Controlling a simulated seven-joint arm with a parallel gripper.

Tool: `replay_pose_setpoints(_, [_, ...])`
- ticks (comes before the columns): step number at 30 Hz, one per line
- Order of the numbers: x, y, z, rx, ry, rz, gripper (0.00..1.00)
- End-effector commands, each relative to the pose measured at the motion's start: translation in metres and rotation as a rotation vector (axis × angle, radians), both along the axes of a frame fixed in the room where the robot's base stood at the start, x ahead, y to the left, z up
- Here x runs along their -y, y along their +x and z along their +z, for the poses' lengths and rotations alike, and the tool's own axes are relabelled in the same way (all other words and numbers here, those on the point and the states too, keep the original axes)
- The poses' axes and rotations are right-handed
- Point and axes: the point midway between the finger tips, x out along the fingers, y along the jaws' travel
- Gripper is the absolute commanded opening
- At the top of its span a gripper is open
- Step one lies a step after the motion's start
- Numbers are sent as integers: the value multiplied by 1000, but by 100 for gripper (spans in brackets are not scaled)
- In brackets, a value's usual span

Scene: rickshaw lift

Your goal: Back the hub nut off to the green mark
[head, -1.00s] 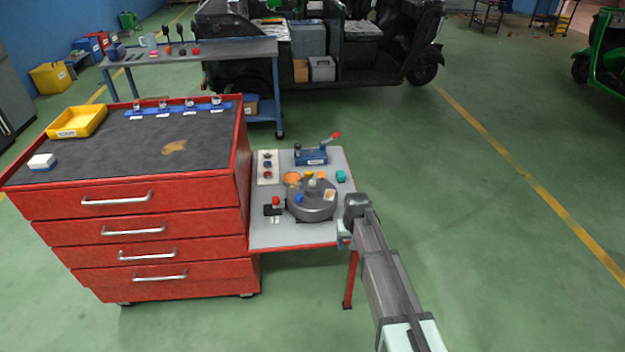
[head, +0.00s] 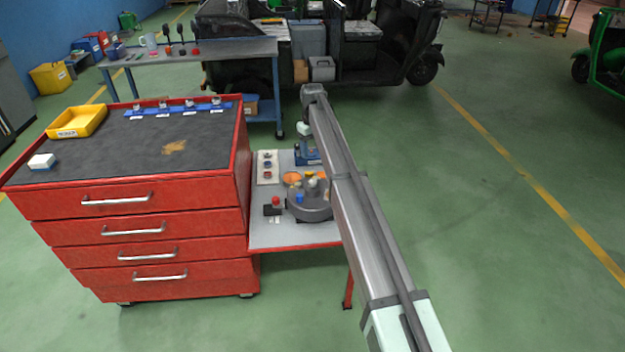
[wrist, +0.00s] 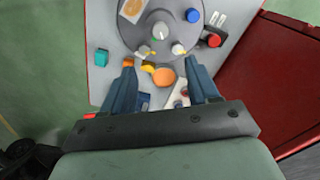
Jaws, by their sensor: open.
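The round grey hub (head: 310,212) sits on the small grey side table, partly hidden by my arm in the head view. In the wrist view the hub (wrist: 182,30) carries a grey centre piece (wrist: 160,30) that looks like the nut, a blue knob (wrist: 193,15), a pale tile with an orange patch (wrist: 132,8) and two light posts with yellow parts. My gripper (head: 303,130) is above the far side of the table. Its fingers (wrist: 163,88) are open and empty, apart from the hub.
An orange disc (wrist: 165,77), a teal block (wrist: 101,57) and a red button on a black box (wrist: 213,40) lie around the hub. A blue lever device (head: 306,152) stands behind it. The red drawer cabinet (head: 150,230) adjoins on the left; open floor lies right.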

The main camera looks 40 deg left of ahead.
Motion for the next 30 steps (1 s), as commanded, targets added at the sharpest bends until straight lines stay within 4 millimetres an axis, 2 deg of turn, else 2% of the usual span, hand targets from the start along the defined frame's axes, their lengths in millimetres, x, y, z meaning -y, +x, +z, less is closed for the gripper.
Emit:
replay_pose_setpoints(5, [3,-3,-2,-12,-14,67,60])
replay_pose_setpoints(11, [4,-3,-18,-11,-14,74,60])
replay_pose_setpoints(24, [3,-3,-94,-11,-14,73,60])
replay_pose_setpoints(30, [3,-3,-121,-10,-13,72,60])
